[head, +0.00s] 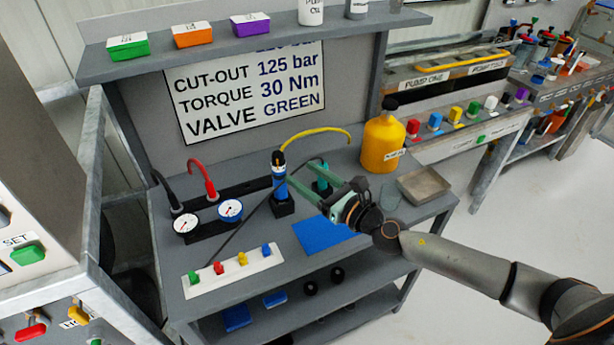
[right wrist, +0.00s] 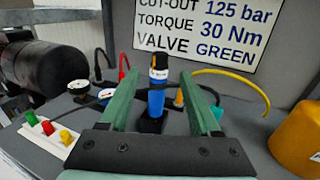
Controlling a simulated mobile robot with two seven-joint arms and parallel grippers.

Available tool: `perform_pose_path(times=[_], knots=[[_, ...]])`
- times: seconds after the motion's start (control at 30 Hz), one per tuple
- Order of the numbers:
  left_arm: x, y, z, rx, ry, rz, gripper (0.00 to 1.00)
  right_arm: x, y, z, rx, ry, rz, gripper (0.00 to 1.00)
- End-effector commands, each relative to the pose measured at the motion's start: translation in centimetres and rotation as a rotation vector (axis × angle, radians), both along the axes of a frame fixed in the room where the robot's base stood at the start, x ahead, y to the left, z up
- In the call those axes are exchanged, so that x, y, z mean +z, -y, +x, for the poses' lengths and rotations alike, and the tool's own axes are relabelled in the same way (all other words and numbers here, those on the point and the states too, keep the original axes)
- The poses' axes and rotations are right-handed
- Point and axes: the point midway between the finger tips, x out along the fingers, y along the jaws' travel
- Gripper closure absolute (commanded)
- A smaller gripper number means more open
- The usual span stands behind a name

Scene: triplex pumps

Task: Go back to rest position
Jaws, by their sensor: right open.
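My right gripper (head: 306,178) reaches in from the right over the grey bench, its green fingers open and empty. In the right wrist view the two open fingers (right wrist: 158,78) point toward a blue cylinder with a black and orange top (right wrist: 157,98). That blue cylinder (head: 279,172) stands upright in a black block (head: 283,207). It appears between the fingers in the wrist view, but I cannot tell whether it is between them or beyond the tips. No contact is visible. My left gripper is not in view.
A yellow jug (head: 382,142) and a grey tray (head: 423,185) stand at the bench's right. Two gauges (head: 230,210) and a white strip with coloured valves (head: 232,270) are at left. A blue mat (head: 322,235) lies in front. A shelf (head: 260,45) overhangs the back.

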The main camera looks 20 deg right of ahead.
Motion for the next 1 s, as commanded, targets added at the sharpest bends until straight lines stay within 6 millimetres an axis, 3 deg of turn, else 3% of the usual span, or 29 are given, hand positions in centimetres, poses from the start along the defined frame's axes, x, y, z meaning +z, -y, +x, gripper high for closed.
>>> perform_pose_path(times=[0.33, 0.43, 0.53, 0.67, 0.8, 1.0], knots=[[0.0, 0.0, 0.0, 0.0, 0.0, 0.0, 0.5, 0.1, -0.1, -0.2, -0.021, -0.012, 0.065, 0.36], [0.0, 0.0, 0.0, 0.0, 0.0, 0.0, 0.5, 0.4, -0.1, -0.9, -0.1, -0.066, 0.296, 0.36], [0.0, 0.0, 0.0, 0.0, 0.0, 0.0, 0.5, -0.2, 1.0, -2.5, -0.264, -0.173, 0.702, 0.36], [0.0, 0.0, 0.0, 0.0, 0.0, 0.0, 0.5, -3.7, 3.3, -6.5, -0.577, -0.35, 1.312, 0.36], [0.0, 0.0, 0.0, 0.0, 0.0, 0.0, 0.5, -8.5, 4.2, -12.6, -0.939, -0.501, 1.829, 0.36], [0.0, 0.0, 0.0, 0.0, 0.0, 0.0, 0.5, -12.4, 2.9, -20.2, -1.361, -0.609, 2.235, 0.36]])
